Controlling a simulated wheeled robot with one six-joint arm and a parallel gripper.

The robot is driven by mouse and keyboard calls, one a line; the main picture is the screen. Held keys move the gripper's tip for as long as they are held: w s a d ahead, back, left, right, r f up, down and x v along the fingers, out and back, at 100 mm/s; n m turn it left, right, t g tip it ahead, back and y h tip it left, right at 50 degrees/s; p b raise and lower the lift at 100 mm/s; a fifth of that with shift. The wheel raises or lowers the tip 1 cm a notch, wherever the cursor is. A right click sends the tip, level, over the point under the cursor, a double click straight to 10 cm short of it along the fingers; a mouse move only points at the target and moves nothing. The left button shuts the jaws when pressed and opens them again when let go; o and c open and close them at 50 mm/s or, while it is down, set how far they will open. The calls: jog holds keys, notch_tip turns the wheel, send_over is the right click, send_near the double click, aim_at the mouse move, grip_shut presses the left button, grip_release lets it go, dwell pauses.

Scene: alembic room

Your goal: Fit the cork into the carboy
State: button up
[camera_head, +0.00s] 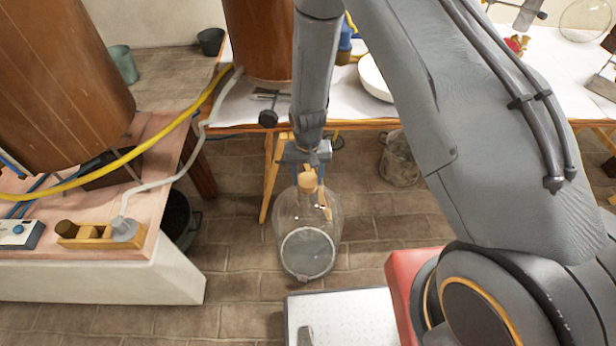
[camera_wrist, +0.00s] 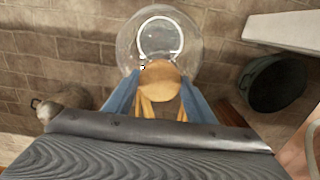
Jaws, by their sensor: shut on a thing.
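The cork (camera_head: 307,182) is a tan, round stopper. My gripper (camera_head: 305,162) points down and is shut on it; in the wrist view the cork (camera_wrist: 160,82) sits between the two blue fingers. The carboy (camera_head: 308,240) is a clear, round glass vessel below my gripper, and it also shows in the wrist view (camera_wrist: 190,38). In the head view the cork is at the top of the carboy's outline. The cork and my fingers hide the mouth, so I cannot tell whether the cork is in it, touching it or above it.
A wooden bench (camera_head: 130,203) with a yellow hose (camera_head: 120,163) stands at the left. A white-topped table (camera_head: 365,118) is behind. Brick floor (camera_head: 245,265) is clear around the carboy.

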aim_at(308, 180)
jog(key=shift+f+b, duration=0.55)
jog(key=shift+f, duration=0.45)
dwell(2.5)
jog(key=o, duration=1.4)
jog(key=shift+o, duration=0.2)
jog(key=shift+r, duration=0.1)
jog(key=shift+r+p, duration=2.15)
jog(key=shift+r, duration=1.3)
